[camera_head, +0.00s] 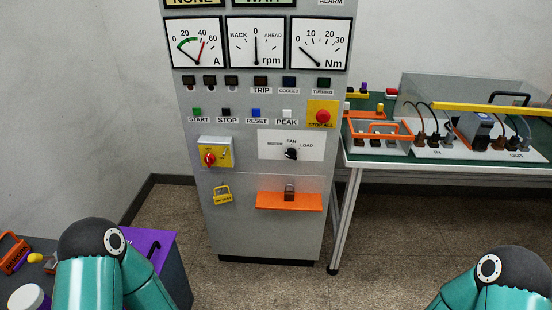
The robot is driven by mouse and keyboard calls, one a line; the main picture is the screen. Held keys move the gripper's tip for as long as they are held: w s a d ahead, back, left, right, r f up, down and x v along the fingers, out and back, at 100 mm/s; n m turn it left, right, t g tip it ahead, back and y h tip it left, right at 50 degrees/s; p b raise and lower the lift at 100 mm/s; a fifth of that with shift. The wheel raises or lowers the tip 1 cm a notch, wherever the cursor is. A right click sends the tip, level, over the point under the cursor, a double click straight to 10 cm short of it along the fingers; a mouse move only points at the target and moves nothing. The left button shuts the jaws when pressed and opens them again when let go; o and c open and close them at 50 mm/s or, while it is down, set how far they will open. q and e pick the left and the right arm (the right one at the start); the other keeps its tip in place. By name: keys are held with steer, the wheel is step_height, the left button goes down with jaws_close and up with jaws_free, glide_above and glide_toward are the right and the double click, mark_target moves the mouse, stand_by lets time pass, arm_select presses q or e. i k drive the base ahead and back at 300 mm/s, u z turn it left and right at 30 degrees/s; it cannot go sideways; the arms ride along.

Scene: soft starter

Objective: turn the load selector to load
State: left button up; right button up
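The load selector is a black rotary knob (291,153) on a white plate (268,143) on the grey cabinet front. The plate is lettered MOTOR at left, FAN at top and LOAD at right. The knob is small here, and I cannot tell surely which label its pointer faces. My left arm shows at the lower left and my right arm at the lower right, both well in front of the cabinet. Neither gripper is in the picture. Nothing covers the selector.
Nearby on the cabinet are a red knob on a yellow plate (217,152), a red STOP ALL button (323,116), a yellow padlock (222,195) and an orange shelf (289,202). A bench (365,158) with cables stands right. The floor before the cabinet is clear.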

mark_target(291, 154)
steer(key=u, duration=0.1)
steer(key=i, duration=1)
steer(key=z, duration=0.05)
